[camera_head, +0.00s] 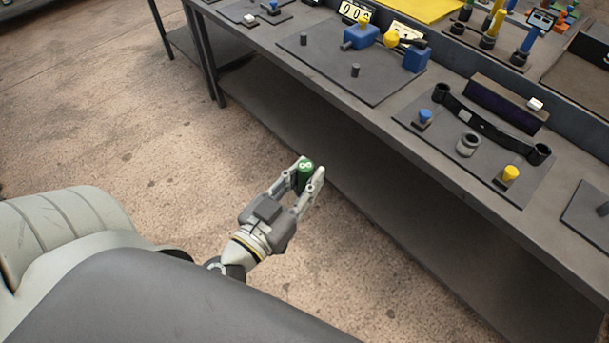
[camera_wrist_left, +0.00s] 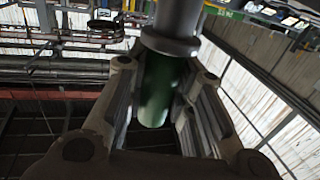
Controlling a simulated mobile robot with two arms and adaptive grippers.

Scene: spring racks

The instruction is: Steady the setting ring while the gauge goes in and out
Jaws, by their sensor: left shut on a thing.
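My left gripper (camera_head: 313,172) is shut on a green cylinder (camera_head: 305,176) with a white mark on its end, likely the gauge. It holds the cylinder in the air in front of the bench, over the floor. In the left wrist view the green cylinder (camera_wrist_left: 160,90) sits between the fingers, with a grey metal part (camera_wrist_left: 170,42) at its upper end. A grey ring (camera_head: 468,145), likely the setting ring, lies on a dark plate on the bench, apart from the gripper and untouched. My right gripper is not in view.
The dark plate (camera_head: 440,147) also bears a blue-topped peg (camera_head: 425,117), a yellow-topped peg (camera_head: 510,174) and a black strap-like piece (camera_head: 487,127). Another plate (camera_head: 330,75) with posts and blue blocks lies further left. The bench's front edge (camera_head: 400,142) lies between gripper and ring.

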